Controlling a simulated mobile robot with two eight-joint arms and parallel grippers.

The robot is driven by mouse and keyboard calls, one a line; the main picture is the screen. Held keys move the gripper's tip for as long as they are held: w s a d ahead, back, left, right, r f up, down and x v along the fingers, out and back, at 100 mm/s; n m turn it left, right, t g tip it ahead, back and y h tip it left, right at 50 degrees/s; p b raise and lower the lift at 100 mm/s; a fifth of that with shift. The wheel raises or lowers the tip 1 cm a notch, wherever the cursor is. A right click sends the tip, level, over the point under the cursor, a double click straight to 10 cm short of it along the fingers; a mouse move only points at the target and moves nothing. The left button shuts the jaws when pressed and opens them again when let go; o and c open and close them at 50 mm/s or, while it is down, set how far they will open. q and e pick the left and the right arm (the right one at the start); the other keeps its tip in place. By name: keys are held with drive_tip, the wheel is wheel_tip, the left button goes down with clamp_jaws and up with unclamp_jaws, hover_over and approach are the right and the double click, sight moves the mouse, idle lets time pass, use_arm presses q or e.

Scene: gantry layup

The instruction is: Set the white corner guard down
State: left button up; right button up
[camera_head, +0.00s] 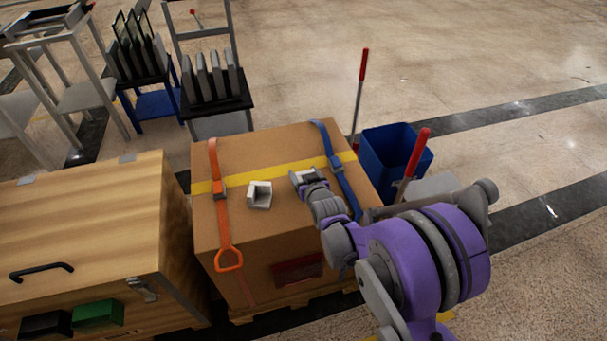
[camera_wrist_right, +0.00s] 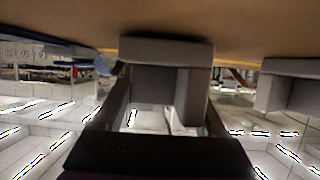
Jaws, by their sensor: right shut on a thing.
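My right gripper (camera_head: 309,182) is over the top of a cardboard box (camera_head: 262,151), right of the middle, near the blue strap. It is shut on a white corner guard (camera_head: 300,176), mostly hidden by the fingers in the head view. In the right wrist view this guard (camera_wrist_right: 165,51) looks grey, sits between the fingers and lies close against the brown box surface; I cannot tell if it touches. A second white corner guard (camera_head: 259,195) rests on the box to the left, apart from the gripper. My left gripper is not in view.
An orange strap (camera_head: 222,229) and a blue strap (camera_head: 337,165) run over the box, with yellow tape (camera_head: 255,173) across it. A wooden crate (camera_head: 95,215) stands left. A blue bin (camera_head: 385,150) and red-handled levers (camera_head: 362,75) stand right. Racks are behind.

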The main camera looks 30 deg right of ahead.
drive_tip(key=shift+f, duration=0.2)
drive_tip(key=o, duration=1.2)
drive_tip(key=shift+o, duration=0.2)
drive_tip(key=shift+r, duration=0.1)
drive_tip(key=shift+r, duration=0.25)
drive_tip(key=p+v, duration=0.2)
drive_tip(key=v, duration=0.9)
drive_tip(key=shift+s+a+r, duration=0.1)
drive_tip(key=shift+s, duration=0.15)
drive_tip(key=s+a+n+g+y, duration=0.1)
drive_tip(key=s+a+g, duration=0.2)
drive_tip(key=s, duration=0.4)
drive_tip(key=s+a+f+n+g+y, duration=0.1)
drive_tip(key=s+a+g, duration=0.2)
drive_tip(key=s+a, duration=0.2)
drive_tip(key=s+a+g+y, duration=0.1)
drive_tip(key=s+a, duration=0.3)
drive_tip(key=s, duration=0.6)
drive_tip(key=shift+s+f+n+g, duration=0.25)
drive_tip(key=shift+n+g, duration=0.15)
drive_tip(key=shift+g, duration=0.5)
